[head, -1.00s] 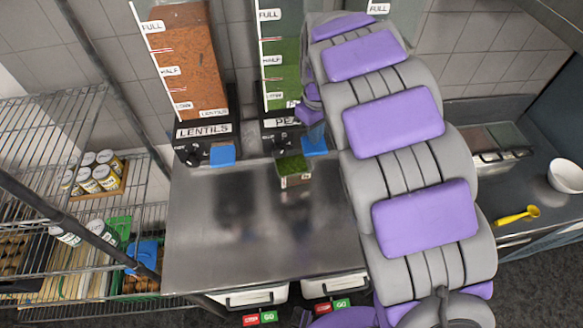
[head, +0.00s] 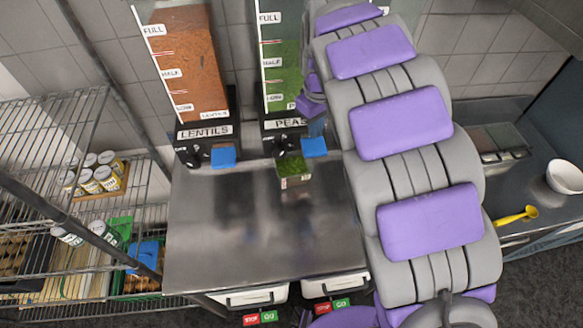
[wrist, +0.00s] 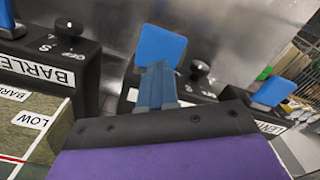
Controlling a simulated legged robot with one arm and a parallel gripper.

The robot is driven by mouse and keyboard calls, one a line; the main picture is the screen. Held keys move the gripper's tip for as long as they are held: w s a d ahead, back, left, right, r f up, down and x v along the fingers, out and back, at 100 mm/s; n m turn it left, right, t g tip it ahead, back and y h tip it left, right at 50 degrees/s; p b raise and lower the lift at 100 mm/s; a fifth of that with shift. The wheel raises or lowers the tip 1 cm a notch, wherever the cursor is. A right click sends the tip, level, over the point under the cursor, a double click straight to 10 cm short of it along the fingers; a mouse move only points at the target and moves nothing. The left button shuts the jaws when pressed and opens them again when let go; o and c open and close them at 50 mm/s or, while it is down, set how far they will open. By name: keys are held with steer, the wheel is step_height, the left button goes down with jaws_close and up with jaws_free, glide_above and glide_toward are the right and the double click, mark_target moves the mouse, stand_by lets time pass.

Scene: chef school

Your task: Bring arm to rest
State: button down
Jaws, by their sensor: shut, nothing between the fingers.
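My arm, with its grey and purple padded links, reaches up over the right part of the counter in the head view. My gripper (head: 318,126) shows only as a small blue-grey tip beside the arm, next to the blue lever (head: 314,147) of the peas dispenser (head: 280,75). In the wrist view the blue-grey fingers (wrist: 157,86) are together with nothing held. They point at a blue lever (wrist: 158,46) and overlap it in the picture; I cannot tell whether they touch it. Most of the gripper is hidden in the head view.
A small container of green peas (head: 294,172) stands below the peas dispenser. The lentils dispenser (head: 188,60) is to its left. The steel counter (head: 250,240) is mostly clear. A wire shelf with cans (head: 95,178) stands left. A bowl (head: 565,177) and yellow spoon (head: 517,214) are right.

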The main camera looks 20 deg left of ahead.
step_height(320, 180, up, 2)
steer(key=shift+r, duration=0.1)
stand_by(0.5)
steer(key=shift+d, duration=0.35)
steer(key=s+d+m+b, duration=0.5)
steer(key=s+d+m, duration=0.2)
steer(key=s+d, duration=0.8)
steer(key=s+d+f+m+g+b, duration=0.1)
steer(key=s+d+f, duration=0.3)
steer(key=s, duration=0.5)
steer(key=s+d+f+m+b, duration=0.3)
steer(key=s+d+f, duration=0.1)
steer(key=s, duration=0.5)
steer(key=shift+s+d+f+g+b, duration=0.3)
steer(key=shift+d+f+g+b, duration=0.05)
steer(key=shift+d+f+g, duration=0.1)
